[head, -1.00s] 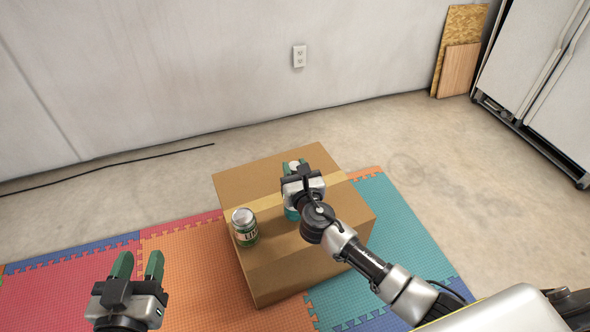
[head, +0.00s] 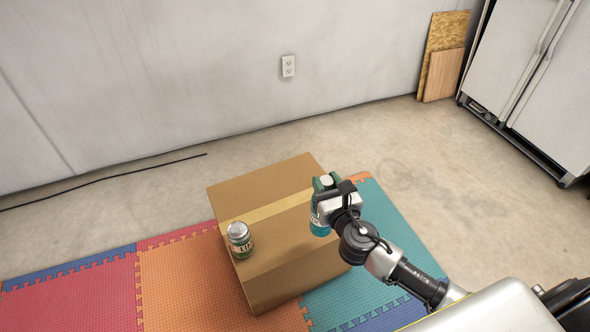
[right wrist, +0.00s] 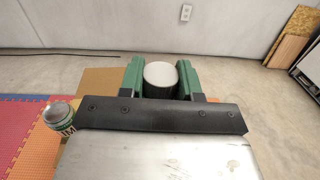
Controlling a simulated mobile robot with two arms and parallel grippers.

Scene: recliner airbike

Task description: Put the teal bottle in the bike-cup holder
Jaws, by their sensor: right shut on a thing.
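The teal bottle (head: 318,222) has a white cap and is held upright in my right gripper (head: 326,184), over the right side of the cardboard box in the head view. In the right wrist view the bottle's pale cap (right wrist: 160,74) sits between the two green fingers of my right gripper (right wrist: 160,78), which are shut on it. Whether the bottle's base touches the box is hard to tell. My left gripper is out of view. No bike or cup holder shows in these frames.
A cardboard box (head: 285,262) stands on colored foam mats (head: 185,275). A green-labelled can or jar (head: 240,239) stands on its left side. A white fridge (head: 535,75) and wood boards (head: 443,60) are at the back right. Bare concrete floor lies behind the box.

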